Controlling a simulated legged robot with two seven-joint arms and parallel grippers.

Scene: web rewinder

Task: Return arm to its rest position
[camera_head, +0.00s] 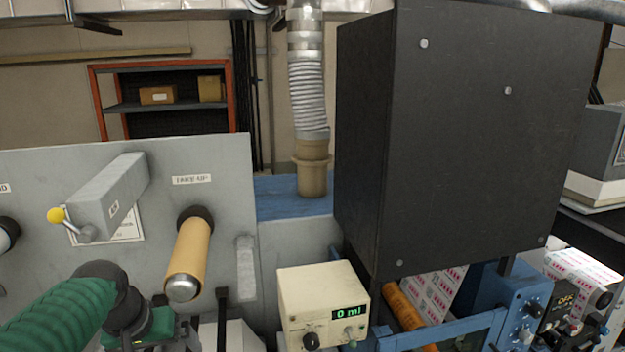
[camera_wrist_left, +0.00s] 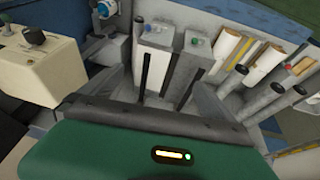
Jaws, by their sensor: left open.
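My left arm comes in at the lower left of the head view, with a green sleeve and a black wrist joint. My left gripper shows in the left wrist view (camera_wrist_left: 162,92) as a green body with two dark grey fingers spread apart. Nothing is seen between the fingertips except the background behind them. In the head view the gripper is low in the picture, below the take-up roll (camera_head: 190,252), and its fingertips are hard to make out. My right gripper is in neither view.
A grey machine panel (camera_head: 215,165) stands before me, with a yellow-knobbed lever (camera_head: 56,215). A cream counter box (camera_head: 322,290) reads 0. A large black cabinet (camera_head: 465,130) fills the right. In the wrist view, several rolls (camera_wrist_left: 235,55) and grey button boxes (camera_wrist_left: 165,45) lie beyond the fingers.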

